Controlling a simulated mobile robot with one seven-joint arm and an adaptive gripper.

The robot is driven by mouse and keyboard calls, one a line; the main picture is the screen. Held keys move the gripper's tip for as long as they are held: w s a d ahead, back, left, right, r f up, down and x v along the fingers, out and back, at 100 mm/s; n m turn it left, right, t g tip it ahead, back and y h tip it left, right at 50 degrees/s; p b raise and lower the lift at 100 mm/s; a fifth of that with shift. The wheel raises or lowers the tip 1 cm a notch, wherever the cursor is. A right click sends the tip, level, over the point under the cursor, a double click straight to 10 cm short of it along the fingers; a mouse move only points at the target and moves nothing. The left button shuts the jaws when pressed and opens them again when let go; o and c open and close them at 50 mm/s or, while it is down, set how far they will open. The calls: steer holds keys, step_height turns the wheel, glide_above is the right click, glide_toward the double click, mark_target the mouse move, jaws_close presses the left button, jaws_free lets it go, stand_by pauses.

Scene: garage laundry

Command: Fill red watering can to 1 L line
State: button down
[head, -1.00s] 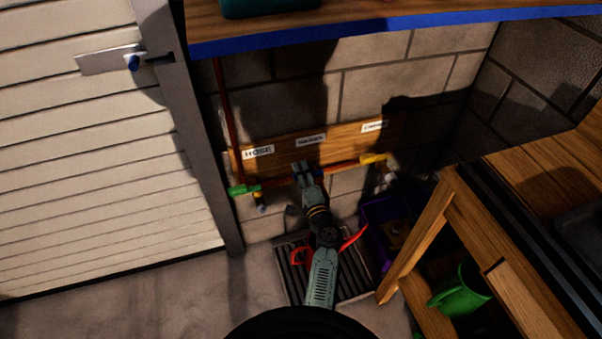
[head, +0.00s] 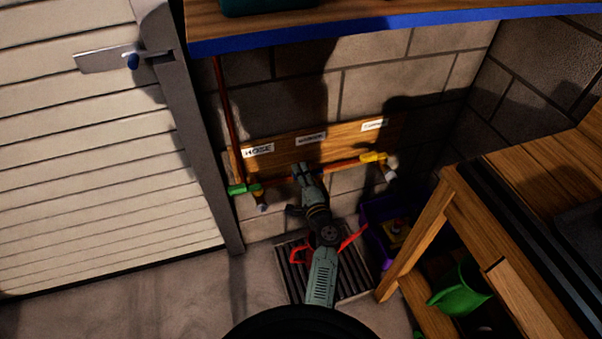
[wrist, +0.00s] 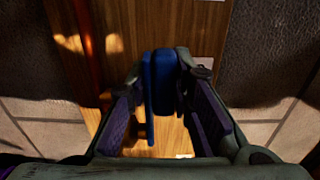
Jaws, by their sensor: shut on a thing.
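The red watering can (head: 300,255) stands on the dark floor grate below the taps. My arm hides its middle; red parts show on both sides, one reaching up to the right. Its 1 L line and water level cannot be seen. My gripper (head: 302,172) is at the middle of the wall pipe, under the middle label. In the wrist view a blue tap handle (wrist: 163,85) stands between the purple-padded fingers, and my gripper is shut on it. No stream of water is visible, though my arm covers the space below the middle tap.
A green-handled tap (head: 240,189) under the HOSE label (head: 258,151) is left, and a yellow-handled tap (head: 373,157) is right. A purple crate (head: 375,235) and a wooden bench (head: 425,225) with a green can (head: 462,295) stand right. A blue-edged shelf (head: 400,22) overhangs.

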steer(key=shift+d+r+y+b, duration=0.1)
steer(key=shift+r+y+b, duration=0.2)
steer(key=shift+r+b, duration=0.05)
steer(key=n+y+b, duration=0.1)
steer(key=n+g+y+b, duration=0.1)
steer(key=shift+s+d+y, duration=0.2)
steer(key=shift+s+y, duration=0.1)
steer(key=shift+s, duration=0.05)
steer(key=shift+s+r+n+g+y+b, duration=0.2)
steer(key=shift+n+g+y+b, duration=0.2)
steer(key=shift+n+g+y, duration=0.15)
steer(key=c, duration=1.5)
jaws_free()
steer(key=shift+f, duration=0.1)
steer(key=shift+c, duration=0.2)
steer(key=shift+s+d+f, duration=0.1)
steer(key=shift+s+f, duration=0.05)
